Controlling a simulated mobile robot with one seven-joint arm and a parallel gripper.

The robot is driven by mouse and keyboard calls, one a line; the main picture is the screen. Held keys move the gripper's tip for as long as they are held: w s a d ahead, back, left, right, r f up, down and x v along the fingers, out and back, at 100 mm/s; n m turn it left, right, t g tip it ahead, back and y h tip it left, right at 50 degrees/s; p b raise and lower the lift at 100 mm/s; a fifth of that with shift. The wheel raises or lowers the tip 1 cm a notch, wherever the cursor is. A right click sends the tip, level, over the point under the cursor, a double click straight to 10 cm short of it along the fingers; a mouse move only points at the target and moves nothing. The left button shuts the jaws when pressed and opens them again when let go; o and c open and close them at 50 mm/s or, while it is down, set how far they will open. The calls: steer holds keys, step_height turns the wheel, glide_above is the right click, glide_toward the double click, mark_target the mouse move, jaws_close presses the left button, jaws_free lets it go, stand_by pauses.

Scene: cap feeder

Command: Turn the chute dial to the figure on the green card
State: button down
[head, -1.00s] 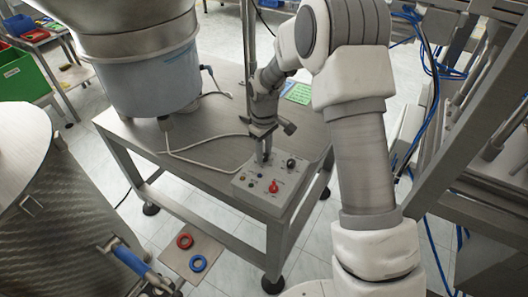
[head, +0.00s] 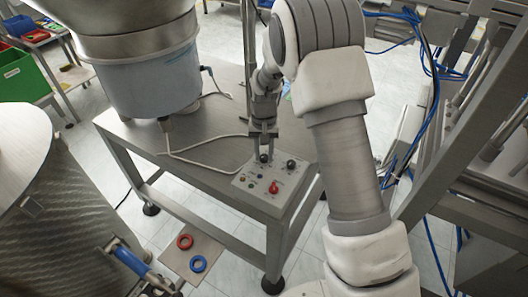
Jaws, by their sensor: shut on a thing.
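A grey control panel (head: 246,184) lies on the front right of the metal table. My gripper (head: 264,157) points down at its back edge, shut on a dark dial (head: 264,159). The fingers hide part of this dial. A second black knob (head: 291,164) stands to its right, clear of the fingers. A red knob (head: 274,187) sits nearer the front. The panel's labels and the dial's figures are too small to read. The green card is almost wholly hidden behind my arm, and its figure cannot be read.
A large feeder bowl on a blue-grey drum (head: 150,80) stands on the table's left. A pale cable (head: 200,158) runs across the table (head: 205,135) towards the panel. A red ring (head: 184,241) and a blue ring (head: 198,263) lie on a low plate. Metal framing fills the right.

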mark_target(264, 156)
steer(key=shift+m, duration=1.3)
steer(key=c, duration=0.6)
jaws_free()
step_height(264, 156, up, 17)
steer(key=p, duration=0.2)
steer(key=shift+r+p, duration=0.2)
steer(key=shift+p, duration=0.1)
